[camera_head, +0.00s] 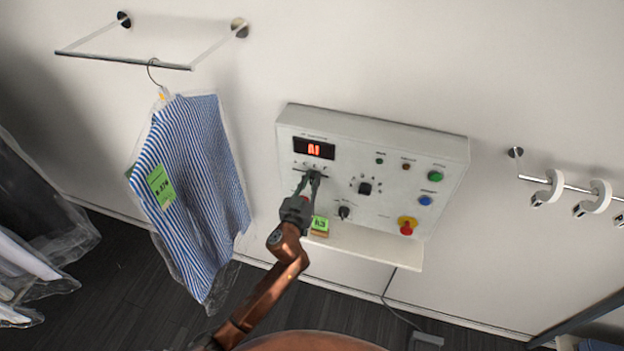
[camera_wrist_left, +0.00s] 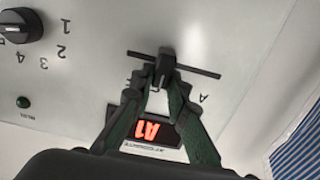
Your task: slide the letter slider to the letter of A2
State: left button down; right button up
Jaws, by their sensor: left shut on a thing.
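The letter slider (camera_wrist_left: 163,66) is a dark knob on a thin dark track in the white control panel (camera_head: 340,120). In the left wrist view it stands somewhat left of the track's middle. A printed letter A shows near the track's right end there; other letters are partly hidden by the fingers. My left gripper (camera_head: 313,176) is shut on the slider knob, its fingertips (camera_wrist_left: 163,80) on either side. The red display (camera_head: 314,148) appears to read A1, and it shows upside down in the left wrist view (camera_wrist_left: 152,131). My right gripper is not in view.
A number dial (camera_head: 365,188), another knob (camera_head: 344,212), green (camera_head: 435,176) and blue (camera_head: 425,200) buttons and a red stop button (camera_head: 407,226) share the panel. A bagged striped shirt (camera_head: 195,180) hangs left; a hook rail (camera_head: 560,185) is right.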

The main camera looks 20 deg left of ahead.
aim_at(294, 166)
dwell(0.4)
pick_arm(q)
jog(key=shift+a, duration=0.35)
jog(key=a+p, duration=0.1)
jog(key=a, duration=0.6)
jog(key=shift+w, duration=0.15)
jog(key=shift+d, duration=0.1)
jog(key=c, duration=2)
grip_release()
jog(key=shift+o, duration=0.6)
